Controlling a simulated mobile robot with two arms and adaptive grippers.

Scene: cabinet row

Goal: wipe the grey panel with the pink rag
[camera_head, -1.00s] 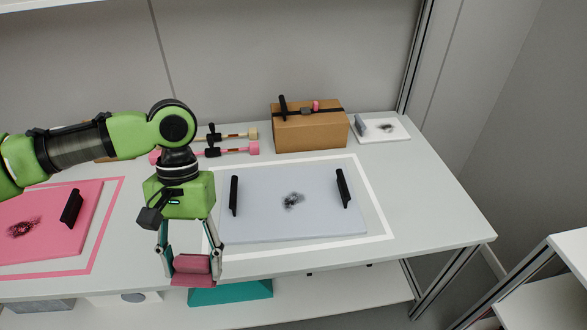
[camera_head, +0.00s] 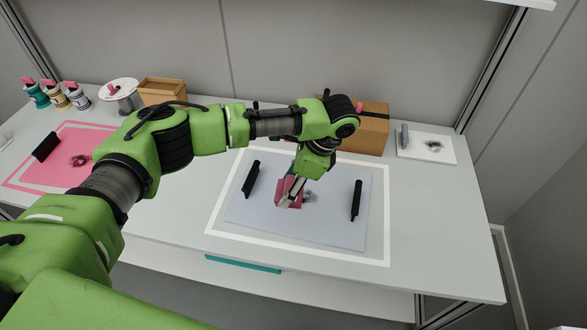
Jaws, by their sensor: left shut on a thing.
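The grey panel (camera_head: 335,232) lies flat inside a white border on the table, with a black handle at its left side (camera_head: 251,179) and another at its right side (camera_head: 356,200). My left gripper (camera_head: 288,197) is over the panel's middle, shut on the pink rag (camera_head: 283,190). The rag is at the panel's surface, just left of a dark smudge (camera_head: 308,196). The gripper partly covers the rag and perhaps part of the smudge. My right gripper is not in view.
A pink panel (camera_head: 95,142) with a smudge and black handle lies at the left. A cardboard box (camera_head: 372,133) stands behind the grey panel, beside a small smudged white board (camera_head: 442,150). Several pink-topped containers (camera_head: 57,97) and a wooden box (camera_head: 160,92) stand back left.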

